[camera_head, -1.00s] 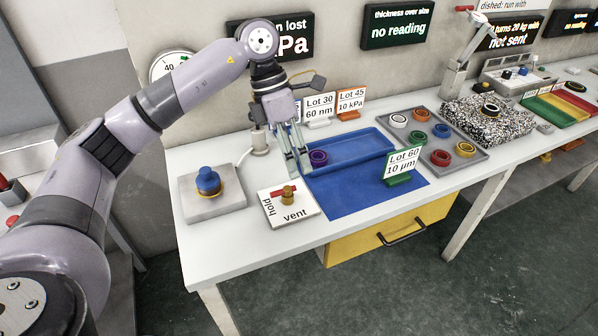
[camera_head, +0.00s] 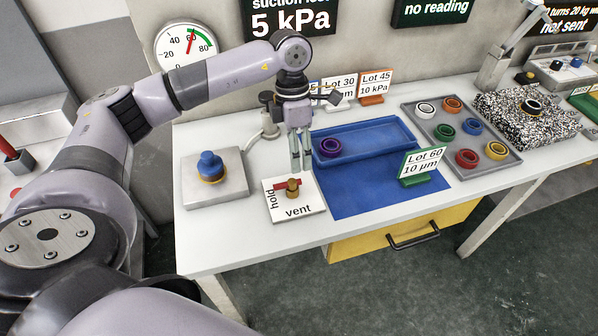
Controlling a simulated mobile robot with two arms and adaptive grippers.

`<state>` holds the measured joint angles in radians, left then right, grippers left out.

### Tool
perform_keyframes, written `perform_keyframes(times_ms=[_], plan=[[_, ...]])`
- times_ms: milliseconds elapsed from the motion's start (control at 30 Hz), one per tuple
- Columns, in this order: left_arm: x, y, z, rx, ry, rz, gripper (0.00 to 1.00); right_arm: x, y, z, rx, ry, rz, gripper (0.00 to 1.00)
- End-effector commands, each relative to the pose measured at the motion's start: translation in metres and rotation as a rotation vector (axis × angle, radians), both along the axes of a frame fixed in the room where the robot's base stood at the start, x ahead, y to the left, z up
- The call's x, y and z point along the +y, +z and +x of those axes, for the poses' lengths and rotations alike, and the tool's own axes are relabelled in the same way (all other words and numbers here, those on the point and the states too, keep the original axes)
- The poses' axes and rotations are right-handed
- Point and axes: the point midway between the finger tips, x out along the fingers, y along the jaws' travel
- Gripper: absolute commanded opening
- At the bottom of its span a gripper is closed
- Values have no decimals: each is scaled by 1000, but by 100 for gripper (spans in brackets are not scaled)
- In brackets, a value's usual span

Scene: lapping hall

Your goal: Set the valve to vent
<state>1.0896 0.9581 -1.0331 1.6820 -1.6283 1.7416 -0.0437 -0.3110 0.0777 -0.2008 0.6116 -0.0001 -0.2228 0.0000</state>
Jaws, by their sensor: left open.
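The valve is a brass knob with a red handle (camera_head: 284,184) on a white plate (camera_head: 310,199) at the table's front left. The plate reads "hold" along its left side and "vent" along its front. The red handle lies across the knob, mostly to its left on the hold side. My left gripper (camera_head: 302,167) is open, fingers pointing down, just behind the valve as seen here. It looks empty; I cannot tell its exact gap from the knob. My right gripper is not in view.
A blue knob on a grey block (camera_head: 229,190) stands left of the valve. A blue tray (camera_head: 375,141) with a purple ring, a blue mat (camera_head: 360,193) and a "Lot 60" card (camera_head: 424,162) lie to the right. A gauge (camera_head: 186,48) and a "5 kPa" display (camera_head: 290,18) are behind.

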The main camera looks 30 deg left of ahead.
Motion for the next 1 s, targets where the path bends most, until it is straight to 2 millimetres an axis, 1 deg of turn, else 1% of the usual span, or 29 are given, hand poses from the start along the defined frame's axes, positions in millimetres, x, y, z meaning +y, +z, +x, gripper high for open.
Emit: perform_keyframes(times_ms=[33, 100, 167, 300, 400, 600, 733, 1000], plan=[[-2, -10, -3, 4, -1, 0, 41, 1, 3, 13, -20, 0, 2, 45], [-4, -23, -4, 4, -1, 0, 41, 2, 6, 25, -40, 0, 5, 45], [-5, -34, -6, 4, -1, 0, 41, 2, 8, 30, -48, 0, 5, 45], [-8, -51, -7, 2, 1, 1, 41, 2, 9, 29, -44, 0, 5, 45], [-9, -58, -8, 1, 0, -1, 41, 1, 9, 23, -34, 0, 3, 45], [-9, -62, -8, -1, 0, -1, 41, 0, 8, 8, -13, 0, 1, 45], [-9, -62, -8, -1, 0, -1, 41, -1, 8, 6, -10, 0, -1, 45], [-10, -62, -8, -1, 0, -1, 24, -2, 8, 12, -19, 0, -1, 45]])
